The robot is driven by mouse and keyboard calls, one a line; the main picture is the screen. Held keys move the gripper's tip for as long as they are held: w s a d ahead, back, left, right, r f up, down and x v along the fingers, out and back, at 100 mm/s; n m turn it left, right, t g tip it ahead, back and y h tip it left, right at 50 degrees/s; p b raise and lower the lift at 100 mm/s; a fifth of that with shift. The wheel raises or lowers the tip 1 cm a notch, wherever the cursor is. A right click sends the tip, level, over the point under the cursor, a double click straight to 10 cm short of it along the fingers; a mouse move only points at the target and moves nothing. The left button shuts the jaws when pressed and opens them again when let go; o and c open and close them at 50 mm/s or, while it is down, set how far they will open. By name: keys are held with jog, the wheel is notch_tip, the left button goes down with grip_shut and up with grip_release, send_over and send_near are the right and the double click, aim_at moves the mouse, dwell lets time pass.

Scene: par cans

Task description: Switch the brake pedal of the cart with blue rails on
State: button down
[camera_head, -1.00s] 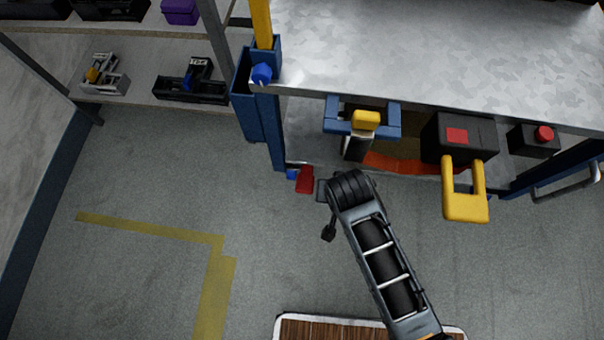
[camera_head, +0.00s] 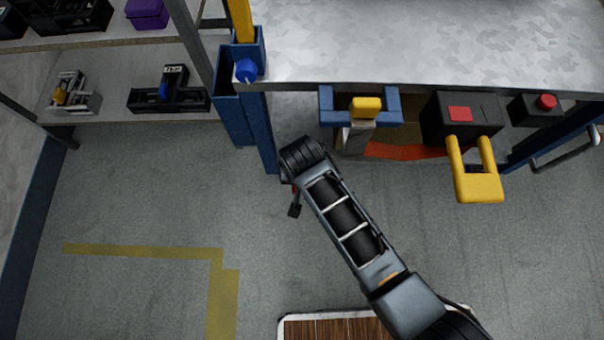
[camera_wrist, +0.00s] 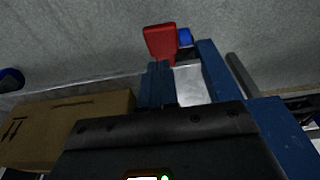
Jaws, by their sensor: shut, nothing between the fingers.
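The cart with blue rails (camera_head: 262,130) stands at the top centre, with a grey metal top and a blue corner post. Its red brake pedal (camera_wrist: 160,42) shows in the wrist view, low by a blue part of the cart. In the head view only a sliver of red (camera_head: 294,189) shows beside my wrist, which hides the rest. My gripper (camera_wrist: 160,72) is shut and empty, pointing toward the pedal. Its tip appears just short of or at the pedal; I cannot tell whether they touch. In the head view the fingers are mostly hidden by my wrist.
A yellow-handled tool (camera_head: 366,106), a black box with a red square (camera_head: 461,115) and a yellow padlock-like loop (camera_head: 479,188) are along the cart's front. A shelf with parts (camera_head: 170,98) stands left. A cardboard box (camera_wrist: 70,128) shows in the wrist view. Open floor lies left of my arm.

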jog(key=f+b, duration=0.1)
jog(key=f, duration=0.1)
jog(key=w+f+b, duration=0.1)
jog(key=f, duration=0.2)
jog(key=f+b, duration=0.1)
jog(key=f, duration=0.1)
jog(key=shift+w+d+f, duration=0.1)
jog(key=shift+w+f, duration=0.1)
jog(key=shift+f, duration=0.05)
jog(key=shift+s+f, duration=0.1)
jog(key=shift+f, duration=0.05)
jog(key=shift+s+f+t, duration=0.15)
jog(key=shift+t, duration=0.25)
jog(key=shift+f, duration=0.1)
jog(key=shift+s+f+t+b, duration=0.4)
jog(key=shift+f+t+b, duration=0.15)
jog(key=shift+t, duration=0.05)
jog(key=shift+s+f+t+b, duration=0.2)
jog(key=shift+f+t+b, duration=0.1)
jog(key=shift+f+t, duration=0.2)
jog(key=shift+s+f+b, duration=0.25)
jog(key=shift+f+b, duration=0.2)
jog(key=shift+f, duration=0.6)
jog(key=shift+s+r, duration=0.1)
